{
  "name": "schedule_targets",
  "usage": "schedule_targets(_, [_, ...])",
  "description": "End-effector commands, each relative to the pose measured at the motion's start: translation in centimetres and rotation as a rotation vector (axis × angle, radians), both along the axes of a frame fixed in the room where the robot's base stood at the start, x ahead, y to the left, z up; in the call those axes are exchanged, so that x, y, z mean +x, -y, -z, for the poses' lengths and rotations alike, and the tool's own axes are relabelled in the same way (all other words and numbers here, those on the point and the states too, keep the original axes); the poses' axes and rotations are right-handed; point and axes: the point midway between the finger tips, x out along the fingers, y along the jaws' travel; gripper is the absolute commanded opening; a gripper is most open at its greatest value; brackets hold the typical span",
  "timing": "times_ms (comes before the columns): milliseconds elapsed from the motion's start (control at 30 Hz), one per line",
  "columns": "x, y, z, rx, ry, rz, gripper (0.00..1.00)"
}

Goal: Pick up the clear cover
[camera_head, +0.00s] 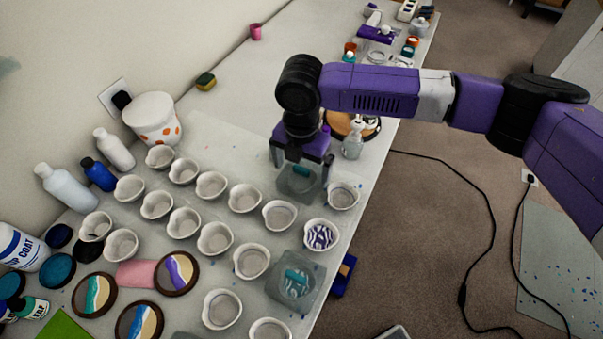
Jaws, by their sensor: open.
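A clear, box-like cover (293,186) with a teal handle sits on the table among the white cups, directly below my gripper. My gripper (301,164) points down with its two fingers apart, one on each side of the teal handle. I cannot tell whether the fingers touch the cover. A second clear cover (279,293) with a teal handle stands nearer, at the table's right edge, over a patterned round thing. The gripper body hides part of the table behind the first cover.
White cups stand close around, including one (342,196) just right of the first cover and a patterned one (321,236) between the covers. A glass pump bottle (353,140) stands behind right. Bottles and painted coasters (176,274) fill the left. The table's right edge is near.

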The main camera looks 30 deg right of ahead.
Motion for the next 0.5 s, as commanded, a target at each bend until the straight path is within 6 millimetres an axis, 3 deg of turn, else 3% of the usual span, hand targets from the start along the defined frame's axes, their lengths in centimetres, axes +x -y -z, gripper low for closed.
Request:
schedule_targets(233, [0.0,0.1,3.2,0.002,0.0,0.0,1.0])
schedule_targets(500, [0.1,0.1,3.8,0.002,0.001,0.0,1.0])
